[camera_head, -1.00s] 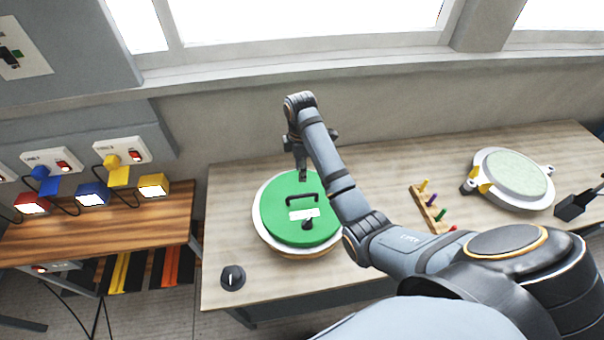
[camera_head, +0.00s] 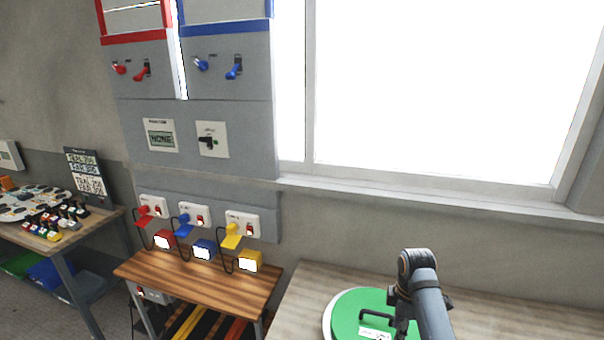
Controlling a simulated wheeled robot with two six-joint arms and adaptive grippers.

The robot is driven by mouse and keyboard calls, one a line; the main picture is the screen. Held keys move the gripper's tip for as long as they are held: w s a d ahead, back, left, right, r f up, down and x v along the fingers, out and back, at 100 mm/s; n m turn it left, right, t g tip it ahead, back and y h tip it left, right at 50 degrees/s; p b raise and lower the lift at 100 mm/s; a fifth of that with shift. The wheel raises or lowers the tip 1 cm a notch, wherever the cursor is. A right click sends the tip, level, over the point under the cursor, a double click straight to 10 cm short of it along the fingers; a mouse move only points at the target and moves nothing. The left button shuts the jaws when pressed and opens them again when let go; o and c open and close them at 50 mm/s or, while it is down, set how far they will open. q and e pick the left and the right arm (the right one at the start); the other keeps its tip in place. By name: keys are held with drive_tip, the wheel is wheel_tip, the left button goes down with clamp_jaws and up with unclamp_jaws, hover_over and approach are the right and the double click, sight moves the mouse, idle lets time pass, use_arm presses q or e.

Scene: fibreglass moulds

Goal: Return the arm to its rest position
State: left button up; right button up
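My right arm comes in from the lower right corner of the head view. Its gripper (camera_head: 401,328) hangs over the green round lid (camera_head: 350,304), beside the dark handle (camera_head: 376,315). The fingers are small, dark and partly cut by the lower edge, so I cannot tell whether they are open, or whether they touch the lid. My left arm and gripper are not in view.
The lid is on a wooden table (camera_head: 305,292) below the window. Left of it stands a striped bench (camera_head: 190,288) with red, blue and yellow lamps, below wall sockets and switch panels (camera_head: 205,140). A table with small coloured parts (camera_head: 52,232) stands far left.

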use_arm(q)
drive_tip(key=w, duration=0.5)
use_arm(e)
drive_tip(key=s+f+m+t+h, duration=0.1)
drive_tip(key=s+f+m+t, duration=0.1)
drive_tip(key=s+m, duration=0.75)
drive_tip(key=s+f+m+t, duration=0.2)
drive_tip(key=s+f+m, duration=0.15)
drive_tip(key=s, duration=1.05)
wheel_tip(320, 180, down, 30)
drive_tip(key=s+d+f+m+g+b, duration=0.1)
drive_tip(key=d+g+b, duration=0.1)
drive_tip(key=b, duration=0.5)
use_arm(q)
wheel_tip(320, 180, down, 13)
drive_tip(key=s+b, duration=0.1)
drive_tip(key=b, duration=0.5)
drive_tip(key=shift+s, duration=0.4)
use_arm(e)
drive_tip(key=s+f, duration=1.9)
drive_tip(key=f, duration=0.4)
drive_tip(key=shift+d+f+g, duration=0.2)
drive_tip(key=shift+d+g, duration=0.2)
